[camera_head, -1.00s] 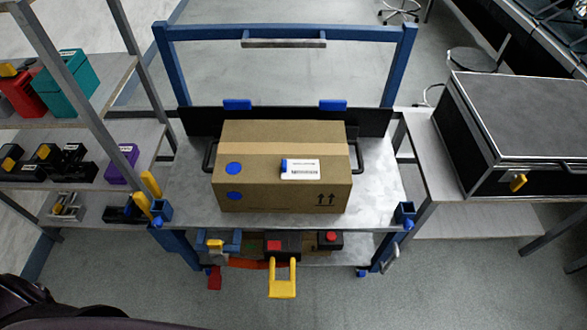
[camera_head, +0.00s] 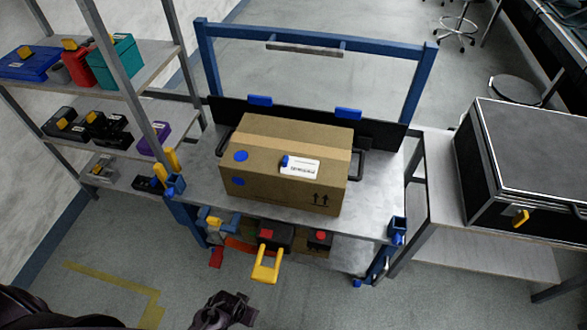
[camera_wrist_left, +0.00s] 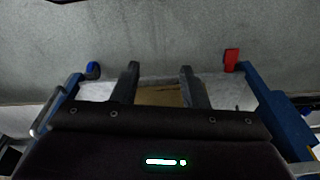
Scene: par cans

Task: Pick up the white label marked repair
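A small white label (camera_head: 300,167) with a blue clip or tab at its left end lies on a brown cardboard box (camera_head: 290,140). It has dark print, too small for me to read. The box rests on the top deck of a blue-framed metal cart. My left gripper (camera_wrist_left: 158,68) shows two dark fingers standing apart, with nothing held between them. In the head view a dark part of my left arm shows at the bottom edge, in front of the cart and well short of the label. My right gripper is out of view.
The cart (camera_head: 376,212) has blue posts and a lower shelf with a yellow-handled item (camera_head: 265,264). A shelf rack (camera_head: 160,100) with coloured cases stands at left. A black case (camera_head: 530,160) sits on a table at right. Open floor lies in front.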

